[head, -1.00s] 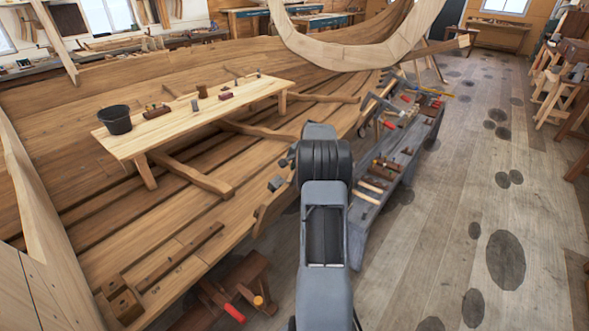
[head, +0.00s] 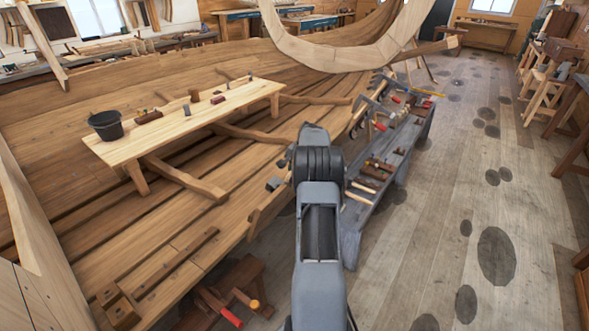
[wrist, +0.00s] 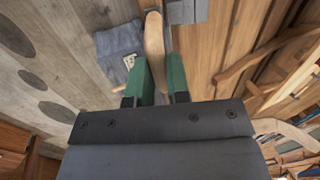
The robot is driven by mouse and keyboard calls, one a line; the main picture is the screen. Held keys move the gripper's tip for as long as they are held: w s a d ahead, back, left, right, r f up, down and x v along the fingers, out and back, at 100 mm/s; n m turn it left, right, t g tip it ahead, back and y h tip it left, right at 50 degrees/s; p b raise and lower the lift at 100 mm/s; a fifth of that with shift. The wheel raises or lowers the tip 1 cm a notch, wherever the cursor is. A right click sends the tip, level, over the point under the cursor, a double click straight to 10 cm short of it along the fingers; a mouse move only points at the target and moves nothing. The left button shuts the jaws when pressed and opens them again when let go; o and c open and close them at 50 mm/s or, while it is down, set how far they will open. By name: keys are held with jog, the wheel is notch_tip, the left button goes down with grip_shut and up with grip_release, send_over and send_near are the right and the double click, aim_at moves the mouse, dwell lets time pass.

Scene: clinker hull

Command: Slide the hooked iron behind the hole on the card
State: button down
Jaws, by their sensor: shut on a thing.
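My gripper (wrist: 160,82) has green fingers and is shut on a pale wooden handle (wrist: 154,45) in the wrist view. A grey metal block (wrist: 186,10) shows beside the handle at the top edge. It may be the head of the held hooked iron, but I cannot tell how they join. In the head view a small grey block (head: 275,184) shows left of my wrist, in front of the planking (head: 200,235). My arm hides most of the gripper there.
A plank table (head: 180,122) with a black bucket (head: 105,125) and small tools stands inside the hull. A grey tool bench (head: 352,235) stands right of my arm. A brown stool with red-handled tools (head: 230,317) is low in front. The floor at right is mostly clear.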

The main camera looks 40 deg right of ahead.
jog(key=shift+w+d+p, duration=0.2)
jog(key=shift+d+p, duration=0.45)
jog(key=shift+d, duration=0.25)
jog(key=shift+w+d+p, duration=0.2)
jog(key=shift+d+p, duration=0.5)
jog(key=shift+d, duration=0.15)
jog(key=shift+w+d+p, duration=0.2)
jog(key=shift+d+p, duration=0.45)
jog(key=shift+d, duration=0.25)
jog(key=shift+r, duration=0.1)
jog(key=c, duration=1)
grip_release()
jog(key=shift+s, duration=0.1)
jog(key=shift+r+p, duration=0.4)
jog(key=shift+r, duration=3.6)
